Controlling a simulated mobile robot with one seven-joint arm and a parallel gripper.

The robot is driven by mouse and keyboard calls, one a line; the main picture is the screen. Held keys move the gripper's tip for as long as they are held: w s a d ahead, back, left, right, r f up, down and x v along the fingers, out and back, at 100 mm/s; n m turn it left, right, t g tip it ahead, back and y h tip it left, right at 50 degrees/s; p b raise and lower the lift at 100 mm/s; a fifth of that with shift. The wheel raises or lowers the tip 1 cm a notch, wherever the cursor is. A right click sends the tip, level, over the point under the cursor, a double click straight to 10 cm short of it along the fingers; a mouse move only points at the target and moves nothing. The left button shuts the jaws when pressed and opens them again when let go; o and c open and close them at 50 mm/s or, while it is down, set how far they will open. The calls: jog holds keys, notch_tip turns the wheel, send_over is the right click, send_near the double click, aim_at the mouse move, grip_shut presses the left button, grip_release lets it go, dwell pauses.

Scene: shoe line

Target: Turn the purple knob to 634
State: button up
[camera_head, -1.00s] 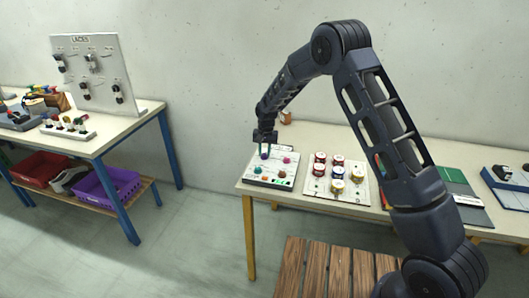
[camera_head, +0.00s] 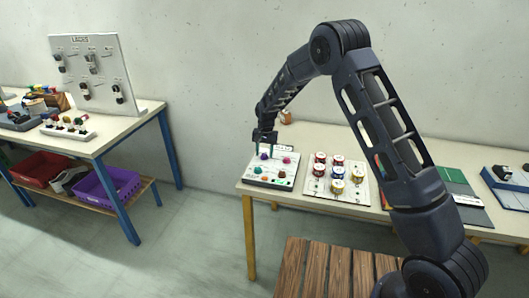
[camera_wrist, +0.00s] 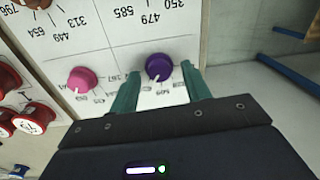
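The purple knob (camera_wrist: 158,67) sits on a white number panel (camera_wrist: 110,50) and has a white pointer that points down and slightly left in the wrist view. The dial numbers are partly hidden; 634 is not clearly readable. My gripper (camera_wrist: 161,76) is open, with one teal finger on each side of the purple knob. The fingers appear apart from it, though the exact height gap cannot be told. In the head view my gripper (camera_head: 265,154) is over the back left of the panel, at the purple knob (camera_head: 264,156).
A pink knob (camera_wrist: 82,80) is close to the left finger in the wrist view. A board with several red, blue and yellow-topped items (camera_head: 338,178) stands to the right.

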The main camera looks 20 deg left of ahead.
notch_tip(320, 180, up, 11)
jog(key=shift+d, duration=0.25)
dwell(0.4)
jog(key=shift+f, duration=0.1)
jog(key=s+d+r+t, duration=0.1)
jog(key=s+d+r, duration=0.1)
jog(key=d+r, duration=0.7)
jog(key=s+d+r, duration=0.2)
jog(key=d+r, duration=0.4)
jog(key=d, duration=0.7)
jog(key=s+d+r+t, duration=0.1)
jog(key=s+d+r, duration=0.1)
jog(key=d+r, duration=0.7)
jog(key=s+d+f+m+t, duration=0.1)
jog(key=s+d+t, duration=0.1)
jog(key=s+d, duration=2.1)
jog(key=s, duration=0.3)
jog(key=shift+d+f+t+h, duration=0.15)
jog(key=shift+f+t+h, duration=0.15)
